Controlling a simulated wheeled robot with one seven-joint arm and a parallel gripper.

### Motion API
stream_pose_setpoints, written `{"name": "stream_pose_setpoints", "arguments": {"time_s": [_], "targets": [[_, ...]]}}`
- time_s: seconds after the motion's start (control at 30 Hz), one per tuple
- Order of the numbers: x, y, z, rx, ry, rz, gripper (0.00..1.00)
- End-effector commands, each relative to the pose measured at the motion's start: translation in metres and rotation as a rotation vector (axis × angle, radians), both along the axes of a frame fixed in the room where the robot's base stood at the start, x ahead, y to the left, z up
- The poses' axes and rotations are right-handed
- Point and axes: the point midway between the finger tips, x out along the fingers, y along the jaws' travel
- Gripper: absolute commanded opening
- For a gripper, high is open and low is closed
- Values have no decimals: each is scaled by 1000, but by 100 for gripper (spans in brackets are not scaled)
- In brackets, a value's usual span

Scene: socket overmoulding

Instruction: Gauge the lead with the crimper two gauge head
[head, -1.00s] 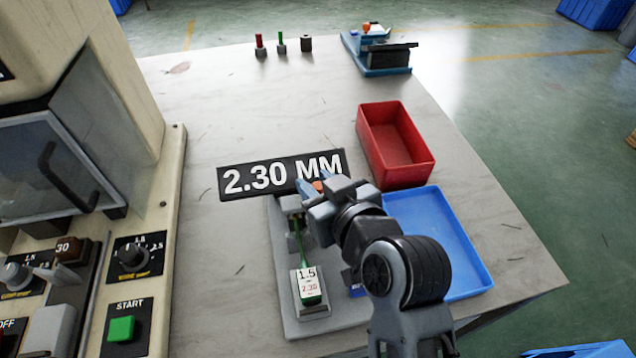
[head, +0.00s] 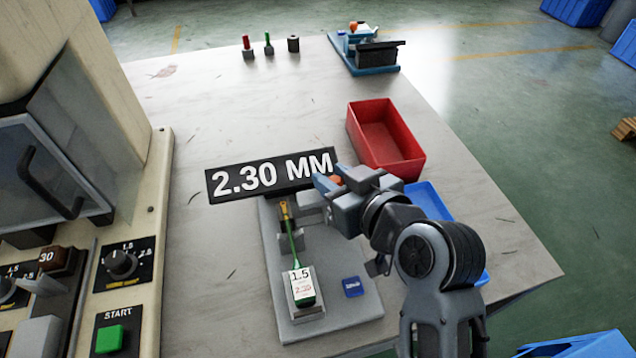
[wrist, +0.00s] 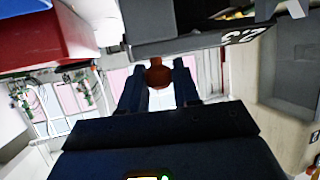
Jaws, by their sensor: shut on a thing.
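The gauge (head: 335,318) is a grey base plate on the table with a black sign (head: 235,188) reading 2.30 MM at its back. The lead (head: 291,240) has a thin green wire and a gold-coloured tip, and lies along the gauge's left side. Its near end carries a white tag (head: 302,287) marked 1.5 and 2.30. My gripper (head: 328,183) is at the sign's right end, shut on an orange knob (head: 336,181). The wrist view shows the round knob (wrist: 158,75) between my blue fingers. What the knob joins to is mostly hidden.
A red bin (head: 385,150) stands behind my arm, and a blue tray (head: 432,199) is partly hidden by it. A machine (head: 150,260) with dials and a green START button stands left. Another blue-based device (head: 370,66) and small pegs are at the back.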

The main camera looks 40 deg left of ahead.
Motion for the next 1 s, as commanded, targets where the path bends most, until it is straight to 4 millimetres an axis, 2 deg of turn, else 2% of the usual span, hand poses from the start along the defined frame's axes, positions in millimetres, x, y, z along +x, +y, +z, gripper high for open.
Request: {"name": "stream_pose_setpoints", "arguments": {"time_s": [0.2,0.23,0.43,0.73,1.0], "targets": [[5,-4,0,-3,-4,-13,0],[5,-5,0,-3,-4,-13,34],[4,-4,0,-3,-3,-12,52],[1,-7,1,-2,-1,-10,52],[-14,-41,16,-1,-3,-13,52]]}}
